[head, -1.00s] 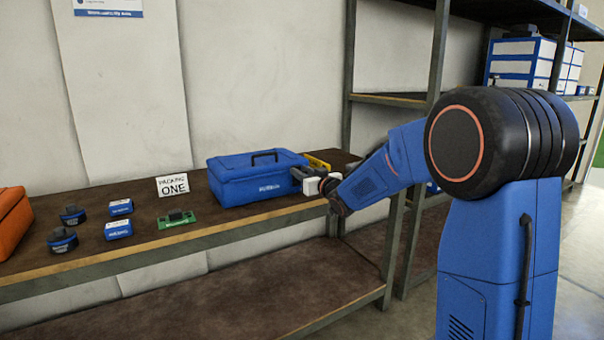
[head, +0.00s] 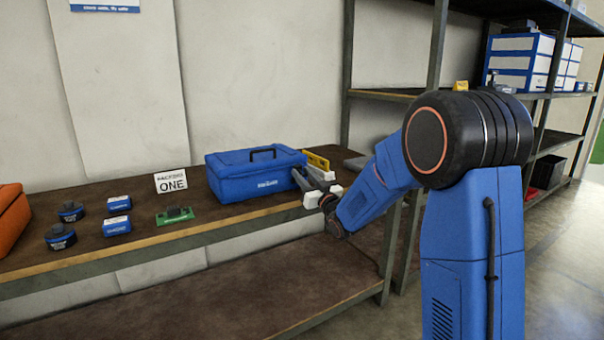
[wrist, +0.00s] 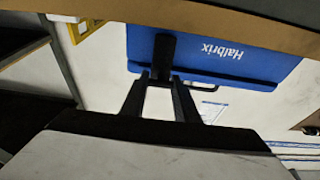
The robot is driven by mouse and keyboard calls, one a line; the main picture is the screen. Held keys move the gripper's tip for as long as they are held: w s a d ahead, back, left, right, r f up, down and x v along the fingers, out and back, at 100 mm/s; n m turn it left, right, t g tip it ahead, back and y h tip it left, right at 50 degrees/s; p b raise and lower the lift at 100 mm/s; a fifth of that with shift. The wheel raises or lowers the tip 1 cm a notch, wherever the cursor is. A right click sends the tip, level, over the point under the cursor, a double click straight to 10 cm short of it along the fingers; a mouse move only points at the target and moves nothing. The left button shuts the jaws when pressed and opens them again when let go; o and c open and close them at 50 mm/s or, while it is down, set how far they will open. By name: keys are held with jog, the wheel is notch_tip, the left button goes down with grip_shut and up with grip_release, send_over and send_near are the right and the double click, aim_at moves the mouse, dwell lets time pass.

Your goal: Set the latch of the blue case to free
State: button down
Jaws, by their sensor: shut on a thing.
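The blue case (head: 245,182) stands closed on the bench, its black handle on top. In the wrist view the case (wrist: 240,70) appears upside down with white "Halbrix" lettering. A dark upright piece, which looks like the latch (wrist: 164,48), lies against its face, left of the lettering. My gripper (wrist: 160,76) is shut on the lower end of this dark piece. In the head view my gripper (head: 298,177) is at the right end of the case's front. The latch is not discernible there, and its setting cannot be read.
A yellow-framed item (head: 317,161) stands just right of the case, close to my gripper. A green board (head: 175,216), a "ONE" card (head: 171,181), several small blue and black items and an orange case (head: 12,225) are to the left. A shelf post (head: 436,55) rises behind my arm.

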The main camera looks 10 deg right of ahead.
jog(key=shift+s+d+f, duration=0.1)
jog(key=shift+s+f, duration=0.2)
jog(key=shift+f, duration=0.55)
jog(key=shift+s+d+f, duration=0.1)
jog(key=shift+s+f, duration=0.15)
jog(key=shift+f, duration=0.75)
jog(key=c, duration=1.4)
grip_release()
jog(key=shift+o, duration=0.2)
jog(key=v, duration=1.7)
jog(key=shift+s, duration=0.2)
jog(key=shift+d, duration=0.1)
